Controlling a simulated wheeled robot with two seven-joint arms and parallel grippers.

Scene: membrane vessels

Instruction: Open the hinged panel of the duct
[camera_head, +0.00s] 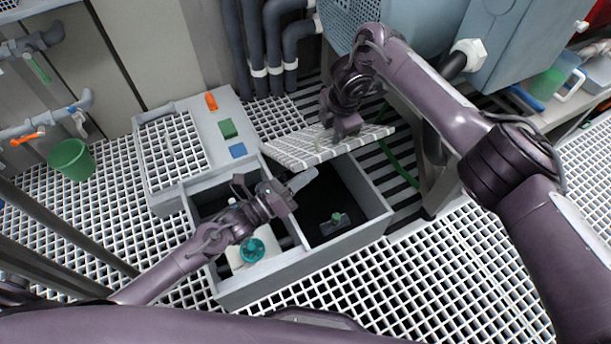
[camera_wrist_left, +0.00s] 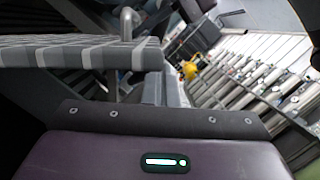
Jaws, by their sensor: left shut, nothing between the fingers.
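The hinged panel (camera_head: 300,150), a white grid-patterned lid, stands tilted up at the far side of the grey duct (camera_head: 262,285). The duct bay below it is open and dark, with a small dark block with a green knob (camera_head: 337,220) inside. My left gripper (camera_head: 303,180) is shut and empty, over the bay just below the panel's near side. In the left wrist view the panel's edge (camera_wrist_left: 80,52) is close at the upper left. My right gripper (camera_head: 345,128) is at the panel's upper face; its fingertips are too small and dark to read.
A second grid panel (camera_head: 172,150) lies flat at the duct's left, beside orange, green and blue blocks. A teal round part (camera_head: 252,250) sits in the left bay. Pipes (camera_head: 275,45) and a blue-grey cabinet (camera_head: 420,28) stand behind. Grating floor lies free in front.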

